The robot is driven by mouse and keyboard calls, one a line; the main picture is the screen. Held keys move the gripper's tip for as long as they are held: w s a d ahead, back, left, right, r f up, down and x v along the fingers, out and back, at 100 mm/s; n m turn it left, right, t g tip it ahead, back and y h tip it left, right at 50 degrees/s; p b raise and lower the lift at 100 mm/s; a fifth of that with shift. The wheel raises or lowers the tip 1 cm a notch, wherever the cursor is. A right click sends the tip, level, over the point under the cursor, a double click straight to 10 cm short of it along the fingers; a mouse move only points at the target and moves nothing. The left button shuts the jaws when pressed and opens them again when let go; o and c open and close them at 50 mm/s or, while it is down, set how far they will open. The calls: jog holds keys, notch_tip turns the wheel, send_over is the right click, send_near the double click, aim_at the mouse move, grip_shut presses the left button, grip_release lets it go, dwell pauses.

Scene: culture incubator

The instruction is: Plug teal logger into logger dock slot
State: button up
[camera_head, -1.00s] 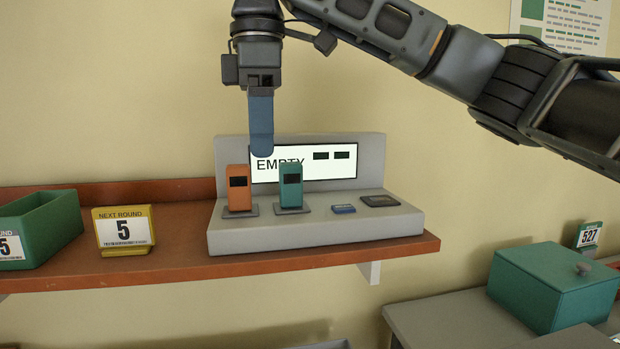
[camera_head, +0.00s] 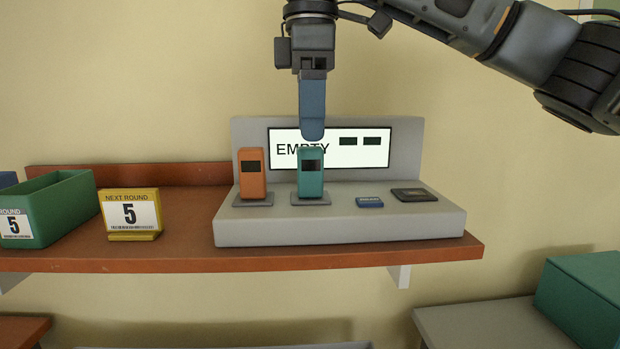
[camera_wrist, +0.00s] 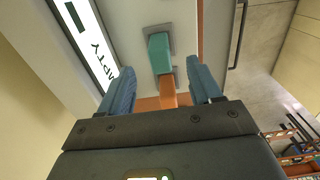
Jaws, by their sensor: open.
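The teal logger (camera_head: 310,172) stands upright in a slot of the grey dock (camera_head: 340,230), beside the orange logger (camera_head: 252,174). My gripper (camera_head: 312,134) points down with its fingertips just above the teal logger's top. In the wrist view my gripper (camera_wrist: 160,85) shows two blue fingers spread apart with nothing held between them. The teal logger (camera_wrist: 160,54) lies ahead of the fingertips there, with the orange logger (camera_wrist: 168,92) nearer, between the fingers in the picture. The dock's screen (camera_head: 375,150) reads EMPTY with two dark marks, partly hidden by my finger.
A small blue piece (camera_head: 369,202) and a dark flat piece (camera_head: 413,195) lie on the dock's right side. A yellow NEXT ROUND 5 sign (camera_head: 131,214) and a green bin (camera_head: 50,210) stand on the shelf (camera_head: 180,255) to the left. A teal box (camera_head: 585,295) is at lower right.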

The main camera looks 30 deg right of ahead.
aim_at(311, 147)
notch_tip(311, 147, down, 5)
jog(key=b, duration=0.4)
jog(key=shift+r, duration=0.2)
jog(key=shift+f, duration=1.7)
jog(key=shift+p, duration=0.9)
jog(key=shift+c, duration=0.5)
grip_shut()
jog(key=shift+r+p, duration=0.25)
jog(key=shift+p, duration=0.05)
jog(key=shift+r+p, duration=0.4)
jog(key=shift+p, duration=0.1)
